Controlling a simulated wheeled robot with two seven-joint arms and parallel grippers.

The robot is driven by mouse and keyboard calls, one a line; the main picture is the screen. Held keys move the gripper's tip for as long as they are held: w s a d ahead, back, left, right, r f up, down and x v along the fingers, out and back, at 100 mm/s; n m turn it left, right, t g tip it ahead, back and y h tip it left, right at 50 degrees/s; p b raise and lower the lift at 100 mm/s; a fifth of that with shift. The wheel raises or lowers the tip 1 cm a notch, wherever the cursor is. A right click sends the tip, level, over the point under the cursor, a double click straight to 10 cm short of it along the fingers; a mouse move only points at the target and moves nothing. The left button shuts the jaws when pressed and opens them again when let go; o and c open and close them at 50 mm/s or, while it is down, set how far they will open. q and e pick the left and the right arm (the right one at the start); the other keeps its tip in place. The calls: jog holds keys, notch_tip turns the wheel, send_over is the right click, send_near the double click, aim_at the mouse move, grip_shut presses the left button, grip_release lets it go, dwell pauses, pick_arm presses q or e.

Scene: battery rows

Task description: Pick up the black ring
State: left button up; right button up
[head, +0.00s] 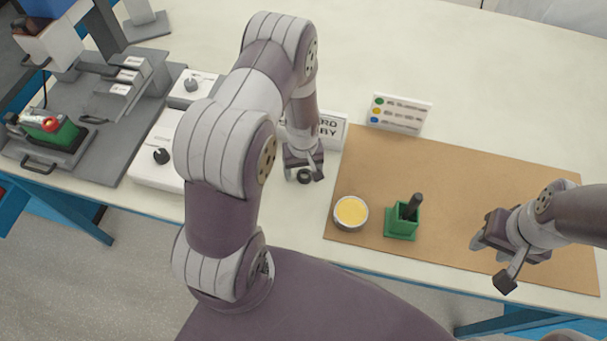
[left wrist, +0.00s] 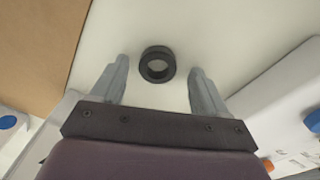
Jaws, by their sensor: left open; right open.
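The black ring (head: 304,177) lies on the white table, left of the brown mat. It also shows in the left wrist view (left wrist: 157,64), lying flat just beyond and between my fingertips. My left gripper (head: 304,171) is open above the ring, with one finger to each side of it; in the left wrist view my left gripper (left wrist: 160,72) is empty. The gripper partly covers the ring in the head view. My right gripper (head: 490,262) is open and empty over the right part of the mat.
The brown mat (head: 450,180) carries a round tin with yellow contents (head: 351,212) and a green holder (head: 402,222) with a dark stick. A card with coloured dots (head: 399,113) stands behind. White boxes with black knobs (head: 158,150) and a grey machine (head: 105,95) are at left.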

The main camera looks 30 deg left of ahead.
pick_arm(q)
jog(key=shift+w+f, duration=0.2)
jog(key=shift+w, duration=0.2)
jog(key=c, duration=1)
jog(key=shift+c, duration=0.6)
jog(key=shift+s+r, duration=0.15)
jog(key=shift+r, duration=0.05)
